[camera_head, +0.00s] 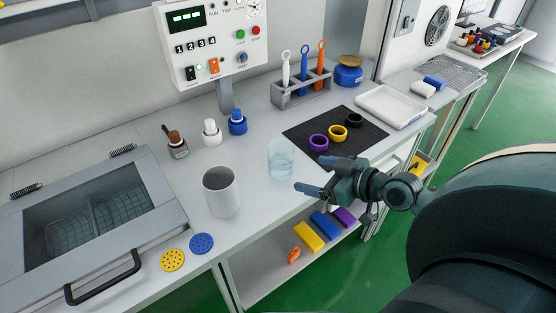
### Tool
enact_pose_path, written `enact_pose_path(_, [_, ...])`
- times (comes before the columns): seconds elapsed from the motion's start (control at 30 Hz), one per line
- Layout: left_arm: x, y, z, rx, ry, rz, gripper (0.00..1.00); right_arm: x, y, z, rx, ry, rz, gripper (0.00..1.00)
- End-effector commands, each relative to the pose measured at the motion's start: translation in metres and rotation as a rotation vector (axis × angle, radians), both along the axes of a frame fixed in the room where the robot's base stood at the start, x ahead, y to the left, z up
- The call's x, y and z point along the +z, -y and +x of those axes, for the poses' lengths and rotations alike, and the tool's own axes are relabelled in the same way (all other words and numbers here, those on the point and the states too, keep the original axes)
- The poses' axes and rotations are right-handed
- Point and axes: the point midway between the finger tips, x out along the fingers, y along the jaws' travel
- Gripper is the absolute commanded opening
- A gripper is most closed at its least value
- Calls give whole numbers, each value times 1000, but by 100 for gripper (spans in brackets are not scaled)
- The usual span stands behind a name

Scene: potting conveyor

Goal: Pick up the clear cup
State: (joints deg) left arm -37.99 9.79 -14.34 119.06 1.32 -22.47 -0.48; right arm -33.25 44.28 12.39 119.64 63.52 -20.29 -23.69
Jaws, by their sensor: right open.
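The clear cup (281,159) stands upright on the white worktop, left of the dark mat. It is see-through with a pale blue tint. My right gripper (303,187) comes in from the right, just in front of and to the right of the cup. Its fingers point left, and it is open and empty. I cannot tell whether a fingertip touches the cup; they look apart. My left gripper is not in view.
Small bottles (237,122) stand behind. Rings (318,142) lie on the dark mat (372,135). A tool rack (303,92) stands at the back. A lidded bin (160,187) fills the left. A lower shelf (270,274) lies below.

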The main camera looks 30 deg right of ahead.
Motion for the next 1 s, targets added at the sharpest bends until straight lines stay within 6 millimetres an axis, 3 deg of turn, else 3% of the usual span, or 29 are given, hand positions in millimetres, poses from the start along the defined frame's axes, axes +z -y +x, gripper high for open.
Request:
enact_pose_path(0.3, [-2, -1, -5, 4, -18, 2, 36, -16, -14, 41, -3, 3, 2, 81])
enact_pose_path(0.57, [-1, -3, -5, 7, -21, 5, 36, -20, -20, 54, -2, 1, 2, 81])
enact_pose_path(0.8, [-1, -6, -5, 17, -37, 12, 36, -26, -33, 84, -2, 1, 3, 81])
enact_pose_path(1.0, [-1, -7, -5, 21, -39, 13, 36, -33, -37, 96, 0, -1, 0, 81])
